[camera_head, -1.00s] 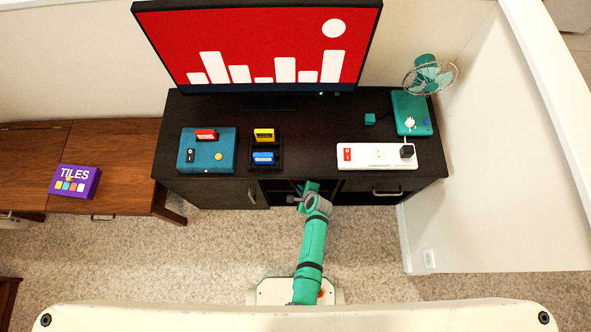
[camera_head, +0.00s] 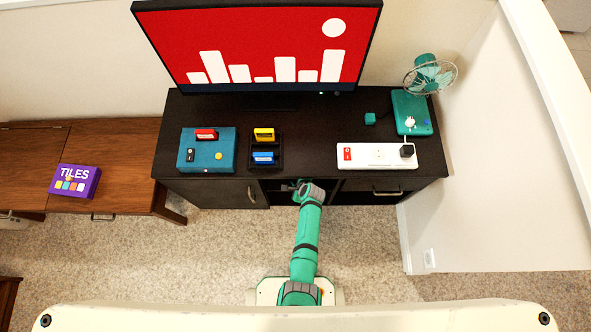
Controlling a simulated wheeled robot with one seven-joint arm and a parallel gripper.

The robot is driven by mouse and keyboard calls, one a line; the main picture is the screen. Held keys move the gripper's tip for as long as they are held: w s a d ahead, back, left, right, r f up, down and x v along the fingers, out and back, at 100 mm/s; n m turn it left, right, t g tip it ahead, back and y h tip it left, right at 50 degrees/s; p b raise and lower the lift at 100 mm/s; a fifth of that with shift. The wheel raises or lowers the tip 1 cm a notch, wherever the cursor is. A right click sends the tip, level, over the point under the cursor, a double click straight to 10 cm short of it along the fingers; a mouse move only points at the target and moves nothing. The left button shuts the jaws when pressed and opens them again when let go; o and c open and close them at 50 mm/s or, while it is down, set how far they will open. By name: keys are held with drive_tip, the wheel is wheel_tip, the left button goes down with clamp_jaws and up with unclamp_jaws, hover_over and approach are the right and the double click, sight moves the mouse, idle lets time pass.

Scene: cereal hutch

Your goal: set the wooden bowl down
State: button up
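No wooden bowl shows in the head view. My gripper (camera_head: 300,186) is at the front of the dark cabinet (camera_head: 314,125), at the open middle compartment below its top. The wrist and the cabinet top hide most of the fingers, so I cannot tell whether they are open or shut or hold anything. The inside of the compartment is dark and mostly hidden.
On the cabinet top are a blue console (camera_head: 207,160), a black tray with yellow and blue cartridges (camera_head: 264,135), a white power strip (camera_head: 358,156), a teal fan (camera_head: 425,75) and a TV (camera_head: 260,45). A purple TILES box (camera_head: 75,181) is on the left bench.

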drive_tip(key=shift+s+d+r, duration=0.1)
drive_tip(key=shift+s+r, duration=0.15)
drive_tip(key=shift+r, duration=0.15)
drive_tip(key=shift+v, duration=1.1)
drive_tip(key=s+d, duration=0.5)
drive_tip(key=s, duration=0.6)
